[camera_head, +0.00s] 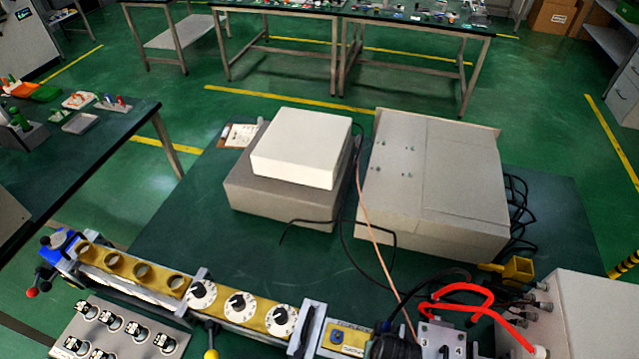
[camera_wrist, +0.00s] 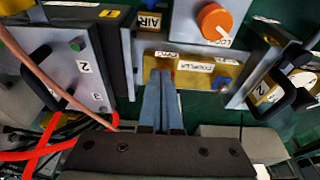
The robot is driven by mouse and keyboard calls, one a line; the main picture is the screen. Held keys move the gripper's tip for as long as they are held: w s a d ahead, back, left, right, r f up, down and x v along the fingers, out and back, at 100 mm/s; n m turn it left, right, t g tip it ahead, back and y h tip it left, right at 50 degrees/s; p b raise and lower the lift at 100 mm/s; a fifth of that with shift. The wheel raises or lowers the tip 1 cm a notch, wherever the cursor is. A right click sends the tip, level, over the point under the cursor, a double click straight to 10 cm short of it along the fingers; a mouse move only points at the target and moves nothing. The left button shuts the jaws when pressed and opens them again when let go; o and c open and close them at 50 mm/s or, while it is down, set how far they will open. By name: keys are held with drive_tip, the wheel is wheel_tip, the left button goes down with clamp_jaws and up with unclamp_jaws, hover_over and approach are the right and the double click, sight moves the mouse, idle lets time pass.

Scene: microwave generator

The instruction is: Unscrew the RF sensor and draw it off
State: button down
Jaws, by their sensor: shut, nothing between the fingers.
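My gripper (camera_wrist: 163,76) is shut with nothing between its two blue-grey fingers. In the wrist view its tips reach over the brass coupler (camera_wrist: 200,67), near the label that seems to read FWD. A small red spot shows beside the tips, and a blue part (camera_wrist: 222,83) sits on the right of the coupler. In the head view the brass coupler (camera_head: 343,340) is at the bottom, partly beside a dark shape I cannot clearly make out. I cannot tell the RF sensor for sure; the fingers hide part of the coupler, and whether they touch it is unclear.
An orange knob (camera_wrist: 214,21) and black handles (camera_wrist: 293,95) stand around the coupler. A copper-coloured cable (camera_head: 375,235) and a red hose (camera_head: 460,291) run close by. Dial sections (camera_head: 240,307) and open brass ports continue left. Large boxes (camera_head: 430,185) stand behind on the green table.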

drive_tip(key=shift+d+r, duration=0.1)
drive_tip(key=shift+d, duration=0.05)
idle(0.3)
drive_tip(key=shift+s+p, duration=0.3)
drive_tip(key=shift+p, duration=0.15)
drive_tip(key=p+v, duration=0.2)
drive_tip(key=w+p+v, duration=0.1)
drive_tip(key=p+v, duration=0.2)
drive_tip(key=shift+d+r+p, duration=0.1)
drive_tip(key=shift+r+p, duration=0.2)
drive_tip(key=shift+r, duration=0.15)
